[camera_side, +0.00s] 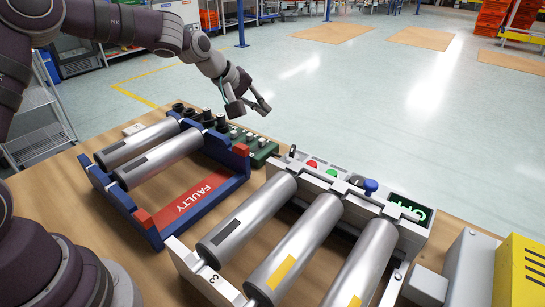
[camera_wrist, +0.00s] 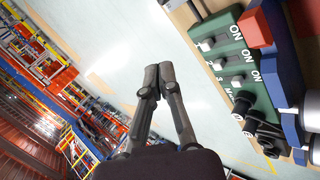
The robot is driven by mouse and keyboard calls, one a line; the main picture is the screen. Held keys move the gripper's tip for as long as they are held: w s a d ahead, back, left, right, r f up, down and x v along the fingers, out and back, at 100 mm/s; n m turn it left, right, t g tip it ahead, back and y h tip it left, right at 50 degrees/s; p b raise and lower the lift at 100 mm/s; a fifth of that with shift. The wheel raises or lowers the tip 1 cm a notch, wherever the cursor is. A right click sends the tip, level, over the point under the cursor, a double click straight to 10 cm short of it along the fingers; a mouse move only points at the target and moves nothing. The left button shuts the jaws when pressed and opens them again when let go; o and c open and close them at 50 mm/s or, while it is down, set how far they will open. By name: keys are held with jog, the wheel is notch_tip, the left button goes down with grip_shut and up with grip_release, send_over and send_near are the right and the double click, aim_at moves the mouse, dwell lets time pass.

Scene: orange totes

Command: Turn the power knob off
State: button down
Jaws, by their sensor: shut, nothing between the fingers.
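The white control panel (camera_side: 320,178) on the right rack has red and green buttons, a blue knob (camera_side: 370,186), and a dark display (camera_side: 408,206) with green lettering that seems to read OFF. Which part is the power knob, I cannot tell for sure. A green switch box (camera_side: 250,143) sits behind the blue rack. In the wrist view, the switch box (camera_wrist: 228,62) shows white switches marked ON and black round parts beside them. My gripper (camera_side: 262,106) is above and behind the green box, touching nothing. In the wrist view, my gripper (camera_wrist: 158,72) has its fingertips together, empty.
A blue rack (camera_side: 235,185) marked FAULTY holds two metal rollers (camera_side: 160,157). The right rack holds several rollers (camera_side: 300,240) with black or yellow labels. A yellow box (camera_side: 520,275) stands at the right table edge. The air beyond the table is clear.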

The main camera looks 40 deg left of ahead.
aim_at(287, 156)
jog(key=s+a+f+m+g+h, duration=0.25)
jog(key=s+m, duration=0.35)
jog(key=m, duration=0.3)
jog(key=shift+m+t+y, duration=0.3)
jog(key=shift+t+y, duration=0.05)
jog(key=x, duration=0.9)
jog(key=shift+w+r, duration=0.15)
jog(key=shift+w, duration=0.25)
jog(key=shift+w+d, duration=0.3)
jog(key=shift+d, duration=0.3)
jog(key=shift+w+d, duration=0.25)
jog(key=shift+d, duration=0.35)
jog(key=shift+w+d, duration=0.25)
jog(key=shift+d, duration=0.35)
